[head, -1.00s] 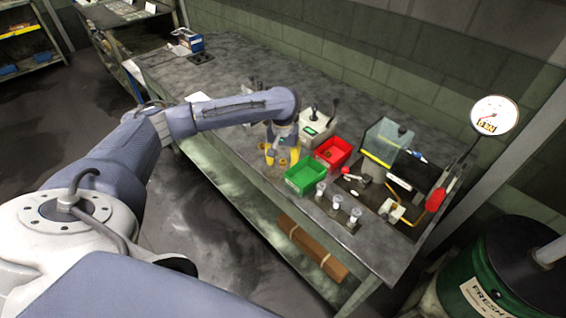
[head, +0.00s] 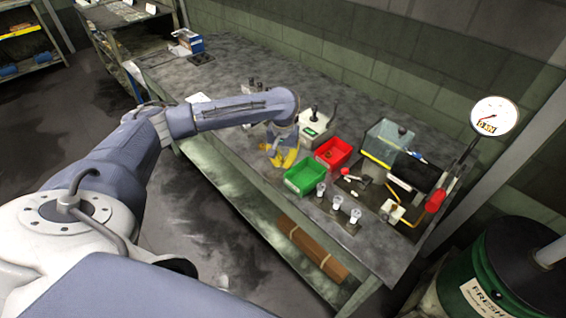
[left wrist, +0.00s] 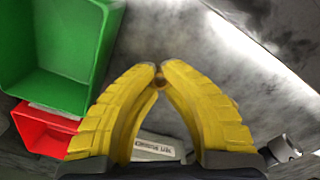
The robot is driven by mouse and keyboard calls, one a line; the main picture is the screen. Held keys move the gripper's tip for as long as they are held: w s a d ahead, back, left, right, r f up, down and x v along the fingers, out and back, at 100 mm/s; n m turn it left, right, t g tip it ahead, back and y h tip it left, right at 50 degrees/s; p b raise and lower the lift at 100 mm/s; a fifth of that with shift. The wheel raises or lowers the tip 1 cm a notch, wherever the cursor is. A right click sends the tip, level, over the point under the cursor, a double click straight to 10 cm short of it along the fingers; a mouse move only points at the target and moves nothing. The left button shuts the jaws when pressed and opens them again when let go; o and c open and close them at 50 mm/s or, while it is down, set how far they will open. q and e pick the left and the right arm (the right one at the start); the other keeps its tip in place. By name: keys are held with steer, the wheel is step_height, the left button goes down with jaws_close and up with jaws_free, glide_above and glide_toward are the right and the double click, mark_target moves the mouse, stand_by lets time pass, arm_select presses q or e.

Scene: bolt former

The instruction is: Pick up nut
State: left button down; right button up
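My left gripper (head: 287,164) is low over the bench, just left of the green bin. In the left wrist view its yellow fingers (left wrist: 159,72) meet at the tips. A small brownish piece, seemingly the nut (left wrist: 159,83), shows between the fingertips; most of it is hidden by them. In the head view I cannot make out the nut at the fingers. My right gripper is in neither view.
The green bin (head: 305,178) and red bin (head: 333,152) stand right of the gripper. A grey control box (head: 315,127) with a lever is behind. Several clear-topped posts (head: 338,201) stand at the front. The bench's left part (head: 215,75) is mostly clear.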

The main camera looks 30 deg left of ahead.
arm_select(q)
steer(key=shift+r, duration=0.15)
step_height(320, 180, up, 20)
steer(key=shift+f, duration=0.2)
stand_by(0.5)
stand_by(0.3)
